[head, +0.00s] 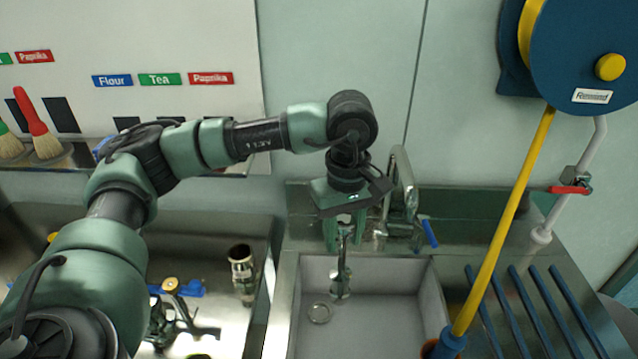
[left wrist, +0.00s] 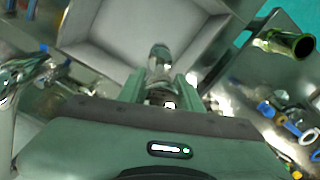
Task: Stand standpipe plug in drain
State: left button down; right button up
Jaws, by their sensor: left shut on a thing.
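My left gripper (head: 345,246) points down over the back of the sink, shut on the metal standpipe plug (head: 341,275). The plug is a shiny slim pipe that hangs roughly upright below the fingers. In the left wrist view the plug (left wrist: 160,62) sticks out between the two green fingers, its upper part hidden by them. My right gripper is not in view.
The tap (head: 403,185) with a blue lever stands just right of my gripper. A yellow hose (head: 512,215) hangs at right, beside blue drainer bars (head: 535,295).

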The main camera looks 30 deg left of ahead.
pick_arm(q)
jog(key=w+a+r+n+p, duration=0.1)
jog(key=w+a+r+n, duration=0.2)
jog(key=n, duration=0.5)
jog(key=w+a+n+p, duration=0.2)
jog(key=w+a+n, duration=0.1)
jog(key=a+n, duration=0.4)
notch_tip(320, 180, down, 11)
jog(key=d+n+b, duration=0.1)
jog(key=b, duration=0.6)
jog(key=shift+s, duration=0.25)
jog(key=shift+d, duration=0.1)
jog(key=shift+f+b, duration=0.15)
jog(key=shift+b, duration=0.25)
